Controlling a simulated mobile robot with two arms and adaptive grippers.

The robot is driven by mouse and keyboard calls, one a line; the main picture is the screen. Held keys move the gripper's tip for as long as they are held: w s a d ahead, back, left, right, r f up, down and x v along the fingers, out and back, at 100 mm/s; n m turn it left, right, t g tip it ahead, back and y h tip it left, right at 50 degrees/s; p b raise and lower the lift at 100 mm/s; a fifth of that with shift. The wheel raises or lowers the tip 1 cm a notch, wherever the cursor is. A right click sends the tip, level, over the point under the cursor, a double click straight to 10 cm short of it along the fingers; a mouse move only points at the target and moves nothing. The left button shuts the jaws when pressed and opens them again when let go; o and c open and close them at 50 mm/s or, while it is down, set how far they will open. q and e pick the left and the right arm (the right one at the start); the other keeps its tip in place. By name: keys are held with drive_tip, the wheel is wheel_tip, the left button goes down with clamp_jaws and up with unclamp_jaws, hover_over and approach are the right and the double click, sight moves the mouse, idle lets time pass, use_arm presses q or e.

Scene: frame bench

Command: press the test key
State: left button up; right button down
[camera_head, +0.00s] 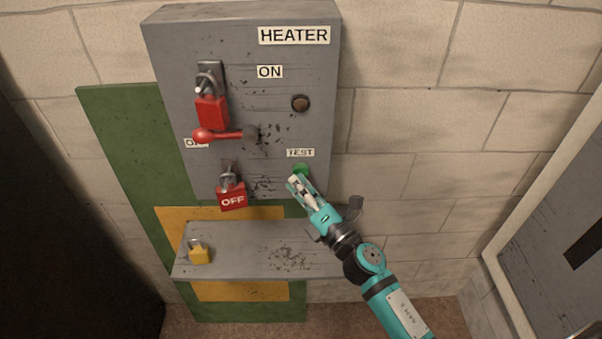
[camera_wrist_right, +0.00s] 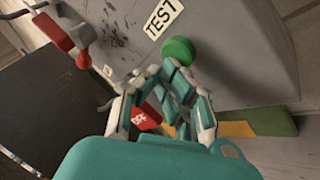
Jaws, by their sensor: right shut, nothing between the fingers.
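The green test key (camera_head: 301,170) is a round button on the grey heater panel (camera_head: 240,60), under the TEST label (camera_head: 300,153). My right gripper (camera_head: 294,181) is shut and empty, with its fingertips just below the key. In the right wrist view the green key (camera_wrist_right: 178,50) shows just beyond the closed fingers (camera_wrist_right: 162,80). I cannot tell whether the fingertips touch it. The left gripper is not in view.
A red padlock (camera_head: 211,112) hangs by the red lever (camera_head: 222,135). A yellow padlock (camera_head: 199,253) rests on the grey shelf (camera_head: 250,236) below. A dark round lamp or button (camera_head: 300,103) sits above TEST.

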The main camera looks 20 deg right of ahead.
drive_tip(key=shift+w+d, duration=0.1)
drive_tip(key=shift+w, duration=0.2)
drive_tip(key=shift+s, duration=0.2)
idle(0.3)
drive_tip(key=shift+s+a, duration=0.3)
drive_tip(key=shift+s, duration=0.5)
drive_tip(key=s, duration=0.2)
drive_tip(key=s+a, duration=0.1)
drive_tip(key=s, duration=0.1)
drive_tip(key=shift+s+a, duration=0.2)
drive_tip(key=shift+s, duration=0.2)
idle(0.4)
